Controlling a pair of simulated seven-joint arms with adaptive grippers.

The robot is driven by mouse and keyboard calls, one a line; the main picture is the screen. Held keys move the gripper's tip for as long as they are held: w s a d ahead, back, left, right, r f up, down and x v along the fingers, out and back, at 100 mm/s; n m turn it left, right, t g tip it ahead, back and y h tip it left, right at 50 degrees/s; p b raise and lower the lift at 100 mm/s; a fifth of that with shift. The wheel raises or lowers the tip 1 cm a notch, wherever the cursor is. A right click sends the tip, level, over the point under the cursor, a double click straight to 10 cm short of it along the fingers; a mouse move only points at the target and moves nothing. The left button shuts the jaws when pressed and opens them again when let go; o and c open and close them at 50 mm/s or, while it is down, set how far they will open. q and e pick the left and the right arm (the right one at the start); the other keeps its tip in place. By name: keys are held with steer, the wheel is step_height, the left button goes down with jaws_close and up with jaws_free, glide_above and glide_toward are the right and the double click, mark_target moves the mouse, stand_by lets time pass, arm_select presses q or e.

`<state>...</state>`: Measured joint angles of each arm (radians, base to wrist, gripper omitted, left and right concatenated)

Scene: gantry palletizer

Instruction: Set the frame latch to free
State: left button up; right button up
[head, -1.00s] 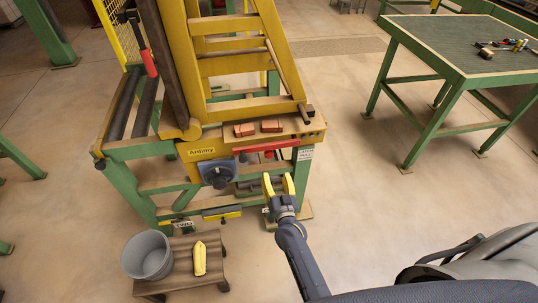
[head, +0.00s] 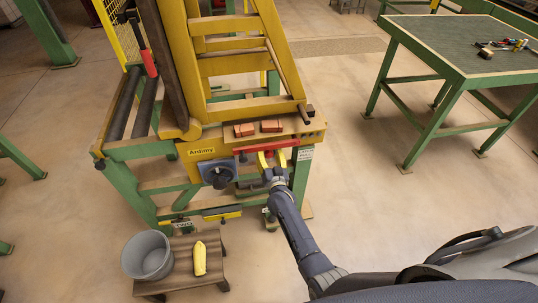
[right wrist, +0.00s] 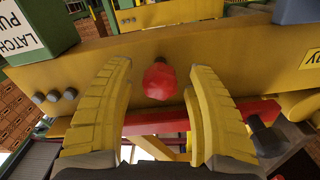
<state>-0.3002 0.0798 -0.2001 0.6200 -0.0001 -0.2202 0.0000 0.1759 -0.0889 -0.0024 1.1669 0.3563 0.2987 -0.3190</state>
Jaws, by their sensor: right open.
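The frame latch shows as a long red bar (head: 284,144) on the front of the yellow frame, and the bar also shows in the right wrist view (right wrist: 240,111). A red knob (right wrist: 159,80) sits on the yellow beam beside the bar. A white label (right wrist: 19,27) near it reads "LATCH PU…", the rest cut off. My right gripper (head: 271,156) is at the frame front, just below the bar. In the right wrist view its yellow fingers (right wrist: 161,72) are open, one on either side of the knob, with visible gaps. My left gripper is out of view.
A dark rotary knob (head: 217,176) is on the frame left of my gripper. Two orange-red blocks (head: 245,129) lie on the ledge above. A green table (head: 450,45) stands right.

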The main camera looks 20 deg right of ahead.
stand_by(0.3)
jaws_close()
stand_by(0.4)
